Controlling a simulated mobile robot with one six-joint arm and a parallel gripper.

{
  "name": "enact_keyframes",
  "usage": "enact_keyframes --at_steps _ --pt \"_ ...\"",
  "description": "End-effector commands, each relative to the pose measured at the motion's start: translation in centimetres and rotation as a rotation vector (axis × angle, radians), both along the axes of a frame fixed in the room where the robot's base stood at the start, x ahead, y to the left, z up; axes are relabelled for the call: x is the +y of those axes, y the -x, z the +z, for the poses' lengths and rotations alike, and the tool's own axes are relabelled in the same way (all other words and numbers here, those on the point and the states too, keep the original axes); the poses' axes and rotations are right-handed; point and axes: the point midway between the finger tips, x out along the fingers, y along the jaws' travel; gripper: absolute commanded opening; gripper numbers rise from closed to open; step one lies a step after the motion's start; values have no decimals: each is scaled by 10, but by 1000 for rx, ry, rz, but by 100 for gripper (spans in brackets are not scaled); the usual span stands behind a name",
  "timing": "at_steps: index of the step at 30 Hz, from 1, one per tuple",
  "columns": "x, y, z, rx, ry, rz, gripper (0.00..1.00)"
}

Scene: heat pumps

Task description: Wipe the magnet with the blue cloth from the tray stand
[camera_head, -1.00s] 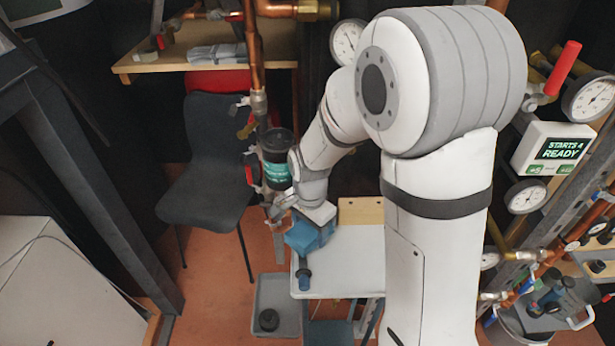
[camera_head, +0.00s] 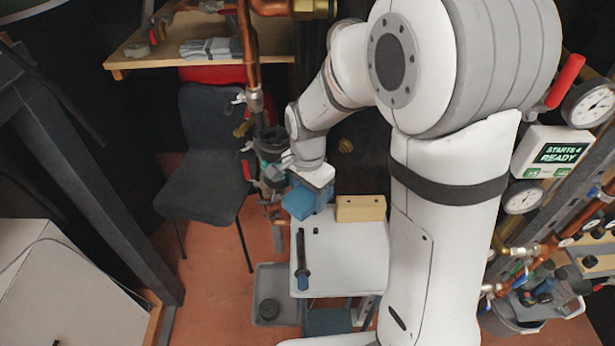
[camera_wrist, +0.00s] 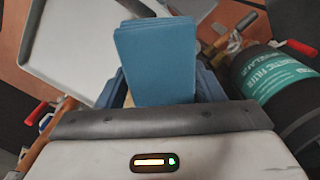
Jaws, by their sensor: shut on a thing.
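A folded blue cloth (camera_head: 297,203) is held by my gripper (camera_head: 315,190) above the back left of the white tray stand (camera_head: 350,262). In the wrist view the cloth (camera_wrist: 155,60) sticks out between the blue fingers, which are shut on it. A black rod with a blue end (camera_head: 302,262), which looks like the magnet, lies along the stand's left side, apart from the cloth. The black filter with a teal label (camera_wrist: 275,80) is right of my gripper in the wrist view. In the head view my wrist partly hides the filter (camera_head: 270,150).
A wooden block (camera_head: 360,208) sits at the stand's back edge. A grey bin (camera_head: 277,312) with a black round part stands on the floor to its left. Copper pipes (camera_head: 250,50) rise beside my arm. A dark chair (camera_head: 208,150) is behind, left. The stand's middle is clear.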

Motion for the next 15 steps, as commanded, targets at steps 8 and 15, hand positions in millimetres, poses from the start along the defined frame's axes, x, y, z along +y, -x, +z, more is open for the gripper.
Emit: enact_keyframes --at_steps 8,15 --pt "0 0 28 -1 -1 0 43" --pt "1 0 31 -1 -1 1 43"
